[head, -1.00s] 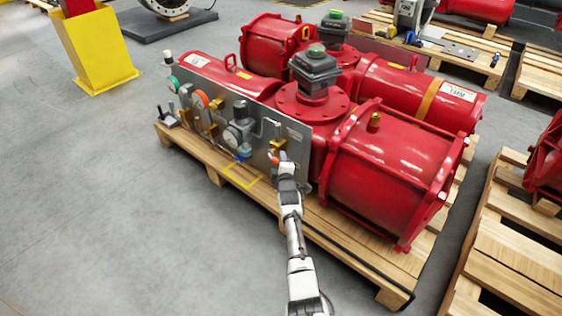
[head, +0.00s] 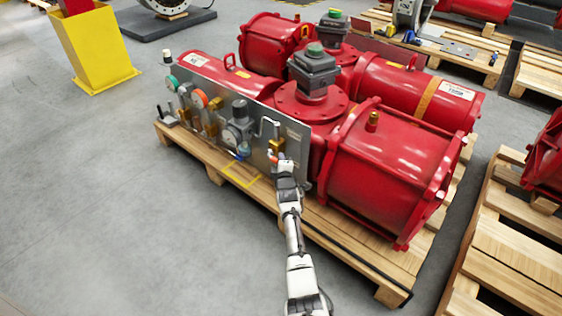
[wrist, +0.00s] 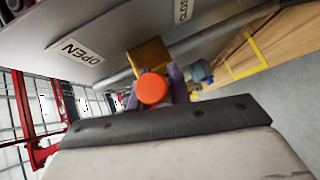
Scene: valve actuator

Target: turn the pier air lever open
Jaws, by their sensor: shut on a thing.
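The air lever shows in the wrist view as an orange-red round end (wrist: 152,89) in front of a brass valve body (wrist: 149,54). My gripper (wrist: 158,92) is shut on the lever, with a purple-grey finger on each side of it. An OPEN label (wrist: 76,51) is on the grey panel to the left, and a partly cut-off CLOSED label (wrist: 182,10) is at the top. In the head view my gripper (head: 287,163) is at the lower right of the grey panel (head: 262,150); the lever there is mostly hidden by it.
Red actuator cylinders (head: 385,165) stand right behind the panel on a wooden pallet (head: 345,235). A regulator (head: 238,128) and other valves sit left on the panel. Open grey floor (head: 130,220) lies in front. Another pallet (head: 510,255) is at the right.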

